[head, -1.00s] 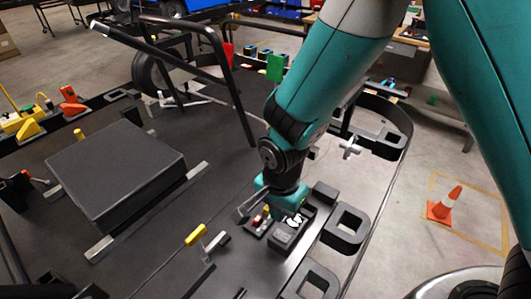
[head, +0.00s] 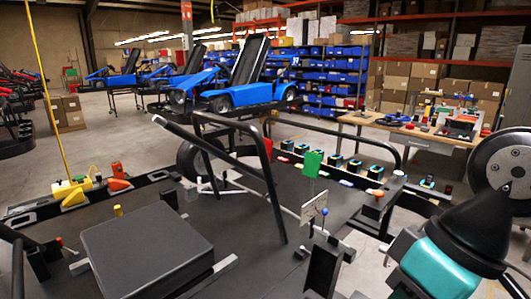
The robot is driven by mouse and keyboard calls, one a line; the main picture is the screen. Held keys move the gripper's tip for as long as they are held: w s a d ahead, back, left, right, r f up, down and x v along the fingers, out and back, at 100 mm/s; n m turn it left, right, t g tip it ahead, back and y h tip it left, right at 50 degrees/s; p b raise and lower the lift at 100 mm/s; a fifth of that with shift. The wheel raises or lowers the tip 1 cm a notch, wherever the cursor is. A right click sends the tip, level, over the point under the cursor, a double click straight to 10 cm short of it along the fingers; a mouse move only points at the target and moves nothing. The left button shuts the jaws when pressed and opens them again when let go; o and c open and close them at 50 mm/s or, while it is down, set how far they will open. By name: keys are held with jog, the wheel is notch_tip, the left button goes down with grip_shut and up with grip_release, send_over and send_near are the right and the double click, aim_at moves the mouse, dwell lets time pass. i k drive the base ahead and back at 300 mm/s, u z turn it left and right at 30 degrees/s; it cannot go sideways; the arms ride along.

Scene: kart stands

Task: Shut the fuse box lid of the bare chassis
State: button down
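The bare chassis is a low black deck (head: 62,225) with black tube hoops and a large black block. The open fuse box itself is not clearly seen; its area lies at or below the bottom edge. A dark upright panel (head: 322,270) near the bottom centre may be its raised lid, but I cannot be sure. My gripper's teal housing (head: 440,268) shows at the lower right, to the right of that panel and apart from it in the picture. Its fingertips are not distinguishable, so its opening and any contents are hidden.
A black block (head: 145,245) fills the deck's left. A black hoop (head: 270,190) and a green tag (head: 312,163) stand behind the panel. A workbench (head: 430,133) is at the back right, with blue karts (head: 235,95) and shelves beyond.

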aim_at(326, 259)
jog(key=z, duration=0.45)
jog(key=k, duration=0.5)
jog(key=z, duration=0.55)
jog(key=i, duration=1)
jog(key=u, duration=1)
